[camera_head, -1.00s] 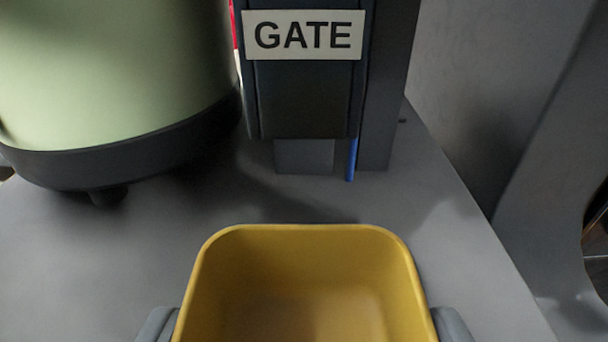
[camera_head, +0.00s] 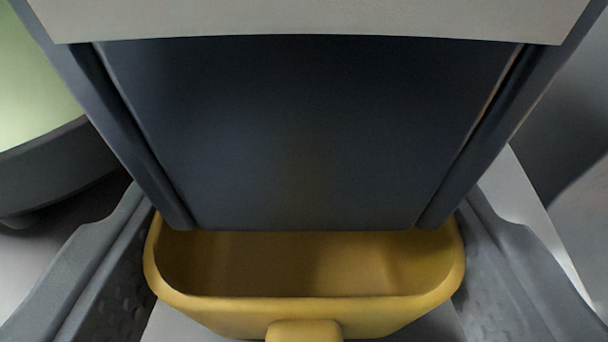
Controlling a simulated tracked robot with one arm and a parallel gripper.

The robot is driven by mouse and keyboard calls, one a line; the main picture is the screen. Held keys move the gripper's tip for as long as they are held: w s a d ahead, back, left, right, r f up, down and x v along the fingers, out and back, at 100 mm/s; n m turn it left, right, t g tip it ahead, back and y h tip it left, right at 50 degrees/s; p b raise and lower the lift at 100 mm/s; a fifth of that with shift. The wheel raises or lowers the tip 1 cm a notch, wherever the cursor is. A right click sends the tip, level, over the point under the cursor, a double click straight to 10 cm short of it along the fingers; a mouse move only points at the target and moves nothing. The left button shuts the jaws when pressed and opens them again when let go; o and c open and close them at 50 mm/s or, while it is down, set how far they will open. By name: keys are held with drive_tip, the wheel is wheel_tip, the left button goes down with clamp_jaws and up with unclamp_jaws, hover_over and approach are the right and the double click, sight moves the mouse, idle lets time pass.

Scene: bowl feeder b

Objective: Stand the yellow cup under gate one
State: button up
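The yellow cup (camera_head: 305,318) is at the bottom centre, seen from above, its handle (camera_head: 304,331) towards me. The dark gate panel (camera_head: 300,140) hangs in front of the cup's far side and hides the back of its rim; the visible part of the cup's inside looks empty. My gripper (camera_head: 306,200) has one grey finger along each side of the cup. The inner pads lie close to the rim's left and right ends; I cannot tell if they press on it. The cup's base is hidden, so whether it rests on the surface does not show.
A pale label (camera_head: 320,18) crosses the top, its lettering out of view. The green bowl housing (camera_head: 30,85) with its dark base (camera_head: 50,165) stands close on the left. Grey surface (camera_head: 525,195) shows on the right. Little room remains around my fingers.

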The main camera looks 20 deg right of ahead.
drive_tip(key=shift+f, duration=0.75)
drive_tip(key=shift+f, duration=0.1)
drive_tip(key=o, duration=1.1)
drive_tip(key=b+v, duration=0.1)
drive_tip(key=v, duration=0.8)
drive_tip(key=shift+s+b, duration=0.2)
drive_tip(key=shift+b, duration=0.1)
drive_tip(key=shift+s+b, duration=0.15)
drive_tip(key=shift+b, duration=0.4)
drive_tip(key=shift+b+v, duration=1.3)
drive_tip(key=shift+b, duration=0.1)
